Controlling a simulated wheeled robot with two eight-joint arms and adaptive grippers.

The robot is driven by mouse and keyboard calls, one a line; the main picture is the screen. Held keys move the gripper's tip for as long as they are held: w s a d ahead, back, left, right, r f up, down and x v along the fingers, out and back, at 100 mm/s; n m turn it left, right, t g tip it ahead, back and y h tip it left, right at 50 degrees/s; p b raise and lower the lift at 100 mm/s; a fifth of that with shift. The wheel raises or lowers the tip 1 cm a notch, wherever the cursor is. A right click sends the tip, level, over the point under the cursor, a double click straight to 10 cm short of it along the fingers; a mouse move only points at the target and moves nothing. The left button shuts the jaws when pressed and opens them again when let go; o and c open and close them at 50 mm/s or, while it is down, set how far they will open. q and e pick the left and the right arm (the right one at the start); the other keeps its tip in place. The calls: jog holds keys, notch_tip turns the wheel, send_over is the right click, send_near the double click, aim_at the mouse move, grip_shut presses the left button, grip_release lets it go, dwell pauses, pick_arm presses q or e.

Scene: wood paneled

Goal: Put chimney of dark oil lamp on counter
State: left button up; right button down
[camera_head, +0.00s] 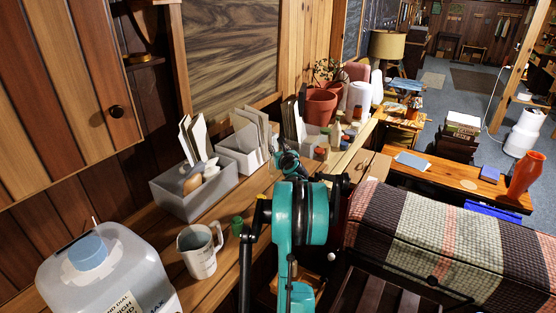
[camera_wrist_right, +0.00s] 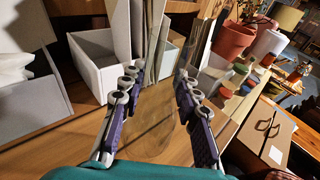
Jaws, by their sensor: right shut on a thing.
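My right gripper (camera_head: 286,160) reaches over the wooden counter (camera_head: 226,262) from the front, partly hidden behind its own teal arm. In the right wrist view its two fingers (camera_wrist_right: 156,80) stand apart around a clear, faintly brown-tinted glass piece, which looks like the lamp chimney (camera_wrist_right: 154,128). The glass is see-through, so its outline and its lower end are hard to make out. I cannot tell whether it touches the counter. I cannot make out the dark oil lamp itself in either view. My left gripper is not in view.
A grey bin (camera_head: 190,196), a white box with papers (camera_head: 238,158), a mug (camera_head: 199,250), a small green item (camera_head: 237,226) and a large jug (camera_head: 100,270) stand on the counter. Jars (camera_head: 322,150) and terracotta pots (camera_head: 320,104) stand farther back. A striped blanket (camera_head: 430,235) lies right.

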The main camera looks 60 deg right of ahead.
notch_tip(320, 180, down, 3)
jog(key=shift+f+b, duration=0.1)
jog(key=shift+b, duration=0.35)
jog(key=c, duration=1.1)
grip_release()
jog(key=shift+r, duration=0.2)
jog(key=p+v, duration=0.2)
jog(key=v, duration=1)
jog(key=shift+w+f, duration=0.1)
